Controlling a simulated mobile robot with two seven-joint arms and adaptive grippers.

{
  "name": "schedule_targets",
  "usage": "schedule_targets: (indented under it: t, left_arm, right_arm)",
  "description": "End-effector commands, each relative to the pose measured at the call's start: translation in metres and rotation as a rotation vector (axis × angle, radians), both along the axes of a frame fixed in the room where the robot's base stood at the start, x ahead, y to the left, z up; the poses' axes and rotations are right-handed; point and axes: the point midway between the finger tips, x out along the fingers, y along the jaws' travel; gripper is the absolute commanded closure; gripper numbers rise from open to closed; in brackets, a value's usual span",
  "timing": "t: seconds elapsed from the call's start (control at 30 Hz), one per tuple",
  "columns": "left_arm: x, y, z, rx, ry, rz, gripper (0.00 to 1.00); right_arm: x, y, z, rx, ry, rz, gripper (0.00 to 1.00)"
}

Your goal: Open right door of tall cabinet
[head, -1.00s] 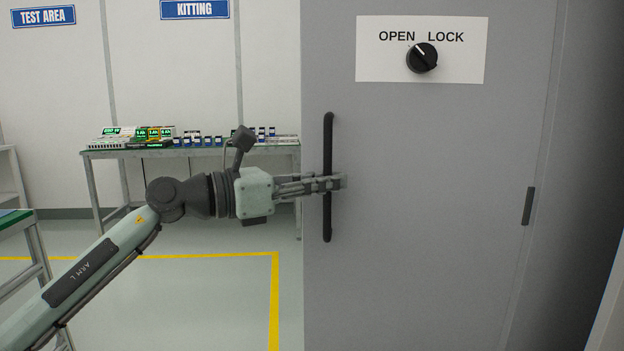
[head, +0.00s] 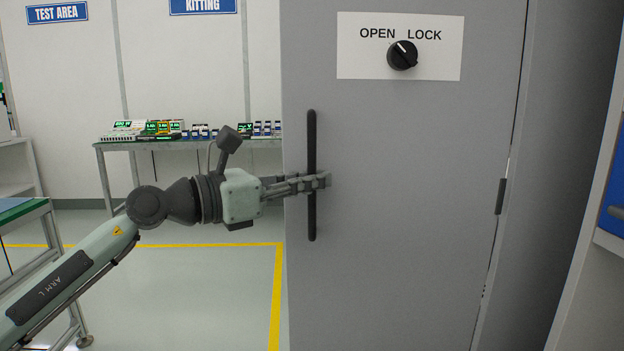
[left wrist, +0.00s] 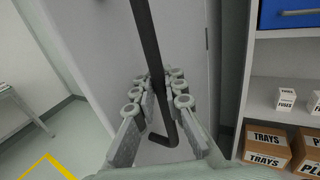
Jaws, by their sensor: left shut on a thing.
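The grey door (head: 400,230) of the tall cabinet fills the middle of the head view. It has a long black vertical handle (head: 312,140) near its left edge and a black knob (head: 402,55) under the words OPEN and LOCK, its white mark pointing up and left toward OPEN. My left gripper (head: 318,182) comes in from the left and is shut around the middle of the handle. The left wrist view shows the handle (left wrist: 146,40) running between the fingers of the left gripper (left wrist: 158,98). My right gripper is not in view.
A kitting bench (head: 180,144) with boxes stands behind at the left. A yellow floor line (head: 277,300) runs left of the door over clear floor. The left wrist view shows shelving with TRAYS boxes (left wrist: 266,138) and a blue bin (left wrist: 290,13) at the right.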

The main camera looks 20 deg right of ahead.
Motion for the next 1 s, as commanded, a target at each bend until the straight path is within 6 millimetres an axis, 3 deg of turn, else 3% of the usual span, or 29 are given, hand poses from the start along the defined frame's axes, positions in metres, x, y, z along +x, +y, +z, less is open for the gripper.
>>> schedule_targets:
  t: [0.23, 0.27, 0.43, 0.77, 1.0]
  left_arm:
    - [0.005, 0.004, 0.0, -0.001, -0.001, 0.012, 1.0]
    - [0.005, 0.004, 0.0, -0.001, -0.001, 0.012, 0.88]
    - [0.004, 0.003, 0.0, -0.001, 0.0, 0.008, 0.68]
    - [0.001, 0.004, 0.0, 0.0, 0.0, 0.003, 0.68]
    - [-0.004, 0.041, -0.001, 0.0, 0.0, 0.006, 0.68]
  right_arm:
    - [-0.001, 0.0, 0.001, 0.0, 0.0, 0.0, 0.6]
    - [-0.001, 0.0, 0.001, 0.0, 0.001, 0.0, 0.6]
    - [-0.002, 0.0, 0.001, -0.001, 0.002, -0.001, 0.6]
    - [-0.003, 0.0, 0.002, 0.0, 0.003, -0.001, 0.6]
    - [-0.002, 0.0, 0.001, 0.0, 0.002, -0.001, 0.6]
